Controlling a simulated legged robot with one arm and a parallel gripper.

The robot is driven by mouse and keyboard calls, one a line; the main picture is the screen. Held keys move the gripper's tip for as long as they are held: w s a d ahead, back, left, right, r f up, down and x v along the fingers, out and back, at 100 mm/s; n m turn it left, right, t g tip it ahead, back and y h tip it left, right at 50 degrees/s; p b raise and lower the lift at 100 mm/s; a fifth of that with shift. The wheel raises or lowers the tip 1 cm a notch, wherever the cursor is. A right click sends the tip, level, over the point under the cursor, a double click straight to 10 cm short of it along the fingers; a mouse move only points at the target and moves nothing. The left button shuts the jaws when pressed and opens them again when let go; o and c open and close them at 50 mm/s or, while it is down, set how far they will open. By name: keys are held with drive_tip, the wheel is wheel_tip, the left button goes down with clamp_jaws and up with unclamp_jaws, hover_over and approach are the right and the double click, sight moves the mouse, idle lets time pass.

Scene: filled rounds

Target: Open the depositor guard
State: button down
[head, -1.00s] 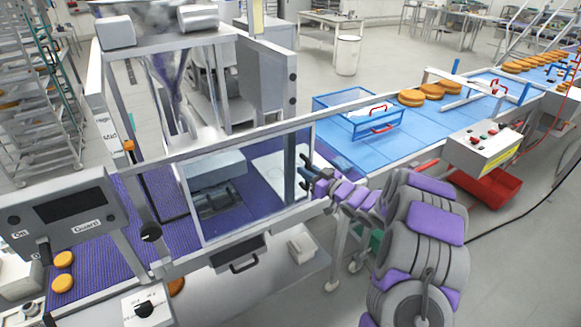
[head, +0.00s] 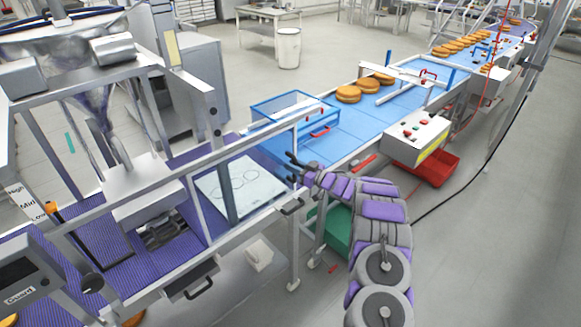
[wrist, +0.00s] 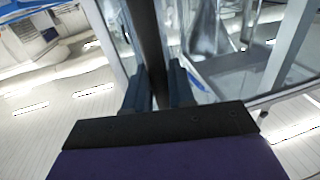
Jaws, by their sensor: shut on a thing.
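The depositor guard (head: 250,144) is a clear panel in a pale metal frame along the near side of the purple conveyor. The grey depositor (head: 143,190) stands behind it, at left in the head view. My gripper (head: 292,167) is at the right end of the guard frame. In the wrist view my gripper (wrist: 158,85) is shut on a dark upright bar (wrist: 147,40), with one finger on each side. Clear panes show beside this bar. In the head view the held part is too small to make out, and I cannot tell how far the guard stands open.
A blue clear-sided box (head: 290,115) stands on the blue conveyor (head: 350,135) to the right, with orange rounds (head: 348,94) beyond. A control box (head: 418,138) and red bin (head: 440,165) are right of my arm. Floor at right is mostly clear.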

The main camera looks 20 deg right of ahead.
drive_tip(key=shift+d, duration=0.1)
drive_tip(key=shift+s+a+r, duration=0.1)
drive_tip(key=shift+a, duration=0.4)
drive_tip(key=c, duration=1.4)
unclamp_jaws()
drive_tip(key=shift+o, duration=1.4)
drive_tip(key=shift+d, duration=0.55)
drive_tip(key=shift+a, duration=0.2)
drive_tip(key=shift+s+d, duration=0.15)
drive_tip(key=shift+s, duration=0.25)
drive_tip(key=v, duration=1.6)
drive_tip(key=shift+d+b, duration=0.3)
drive_tip(key=shift+b, duration=0.15)
